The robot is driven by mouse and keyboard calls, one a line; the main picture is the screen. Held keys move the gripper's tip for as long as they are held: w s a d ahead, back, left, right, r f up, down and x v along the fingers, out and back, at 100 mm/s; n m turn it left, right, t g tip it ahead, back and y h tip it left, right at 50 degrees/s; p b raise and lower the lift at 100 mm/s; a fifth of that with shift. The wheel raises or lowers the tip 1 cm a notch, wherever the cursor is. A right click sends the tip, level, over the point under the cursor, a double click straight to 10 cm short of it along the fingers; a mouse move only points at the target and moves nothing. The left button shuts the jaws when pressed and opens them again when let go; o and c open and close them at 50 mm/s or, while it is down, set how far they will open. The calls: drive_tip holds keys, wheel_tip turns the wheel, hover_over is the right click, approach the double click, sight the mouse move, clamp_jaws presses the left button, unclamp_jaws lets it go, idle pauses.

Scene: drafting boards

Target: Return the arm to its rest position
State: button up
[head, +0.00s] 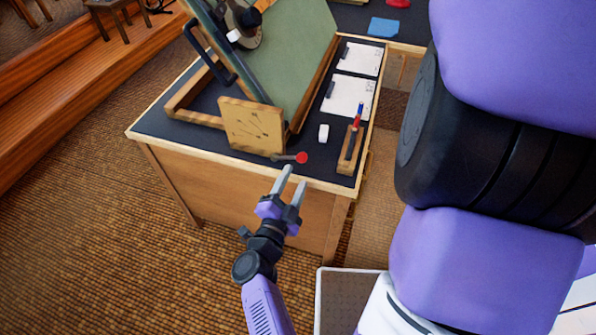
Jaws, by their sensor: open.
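My gripper (294,178) is open and empty in the head view. Its two grey fingers point toward the near edge of the desk (160,122), and in the picture they lie over the desk's front panel. Whether they touch the edge cannot be told. My purple and black forearm comes up from the bottom of the picture, and larger purple and black links of mine fill the right side.
A red-tipped stick (301,157) lies near the desk's front edge, just beyond my fingers. A wooden panel (252,126), green drafting board (282,60), white block (323,132) and pen holder (349,155) stand on the desk. Brown carpet (80,230) lies open at left.

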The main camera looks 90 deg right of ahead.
drive_tip(key=shift+v, duration=0.85)
drive_tip(key=w+a+r+n+t+y, duration=0.2)
drive_tip(key=w+a+r+n+t, duration=0.2)
drive_tip(key=a+r+n+t, duration=0.55)
drive_tip(key=s+a+r+n+t+y, duration=0.1)
drive_tip(key=a+n+t+y, duration=0.4)
drive_tip(key=n, duration=0.6)
drive_tip(key=s+a+r+n+t+y, duration=0.1)
drive_tip(key=s+a+n+t+y, duration=0.3)
drive_tip(key=a+n+y, duration=0.6)
drive_tip(key=shift+a+r+n+t, duration=0.2)
drive_tip(key=shift+a+n+t, duration=0.15)
drive_tip(key=shift+a, duration=0.05)
